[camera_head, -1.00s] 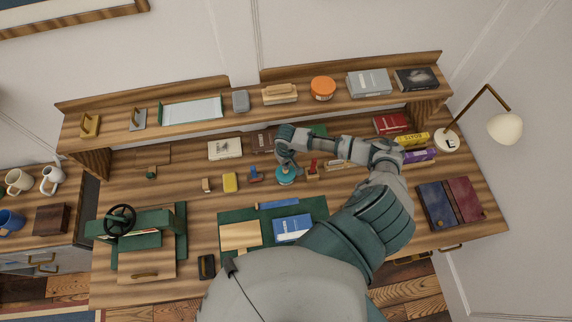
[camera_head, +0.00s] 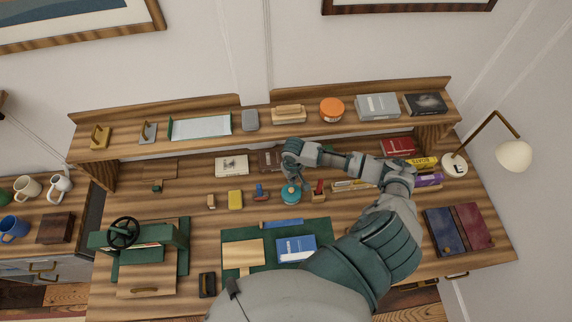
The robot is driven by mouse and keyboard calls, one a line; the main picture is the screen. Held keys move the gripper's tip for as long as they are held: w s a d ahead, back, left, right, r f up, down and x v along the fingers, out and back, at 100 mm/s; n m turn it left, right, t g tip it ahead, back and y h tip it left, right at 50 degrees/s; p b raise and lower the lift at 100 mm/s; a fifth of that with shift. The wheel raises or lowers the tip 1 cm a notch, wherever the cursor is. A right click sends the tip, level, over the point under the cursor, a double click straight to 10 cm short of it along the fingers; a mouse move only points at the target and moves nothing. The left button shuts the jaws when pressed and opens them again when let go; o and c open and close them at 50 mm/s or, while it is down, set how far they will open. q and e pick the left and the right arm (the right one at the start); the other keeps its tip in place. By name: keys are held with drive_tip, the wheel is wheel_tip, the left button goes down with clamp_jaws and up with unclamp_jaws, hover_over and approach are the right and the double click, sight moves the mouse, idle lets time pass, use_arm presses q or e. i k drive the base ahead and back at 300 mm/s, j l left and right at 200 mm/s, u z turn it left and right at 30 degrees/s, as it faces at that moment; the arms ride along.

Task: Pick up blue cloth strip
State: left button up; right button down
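A flat blue strip (camera_head: 282,223), which fits the blue cloth strip, lies along the back edge of the green mat (camera_head: 318,228) on the desk. My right gripper (camera_head: 291,183) is behind the strip, at the top of a small round teal container (camera_head: 291,196). Its fingers are small and partly hidden by the wrist, so I cannot tell whether they are open or shut, or whether they touch the container. My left gripper is not in view.
A blue book (camera_head: 296,249) and a tan board (camera_head: 243,254) lie on the mat. A green press (camera_head: 140,240) stands at the left. A yellow block (camera_head: 235,199) and small stamps sit behind the mat. A raised shelf (camera_head: 270,132) runs along the back.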

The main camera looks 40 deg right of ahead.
sight(298, 220)
drive_tip(key=k, duration=2)
